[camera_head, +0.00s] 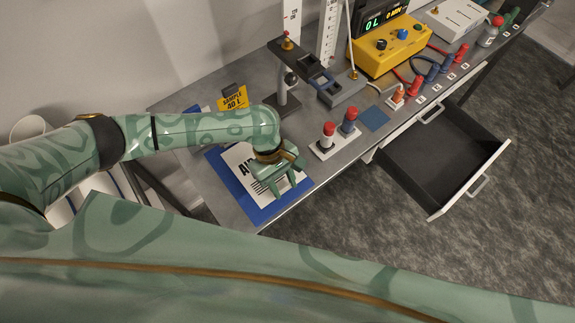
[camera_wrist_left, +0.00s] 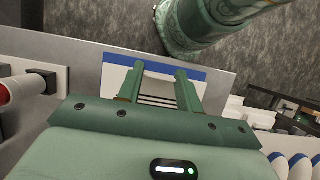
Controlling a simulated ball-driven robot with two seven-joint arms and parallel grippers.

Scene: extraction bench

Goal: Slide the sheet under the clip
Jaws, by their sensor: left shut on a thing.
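The white sheet (camera_head: 237,158) with black print lies on a blue board (camera_head: 262,214) near the bench's front left edge. My left gripper (camera_head: 283,188) is down over the sheet's right part and shut on it. In the left wrist view the two fingers (camera_wrist_left: 160,70) show with printed lines of the sheet (camera_wrist_left: 157,90) between them, and the blue board edge (camera_wrist_left: 115,60) beyond. My left forearm and hand cover the board's far part in the head view, and I cannot make out the clip there. My right gripper is not in view.
A block with red and blue knobbed parts (camera_head: 334,145) is right of the board. Farther right are a stand (camera_head: 284,95), a yellow meter (camera_head: 388,52) and an open drawer (camera_head: 432,160).

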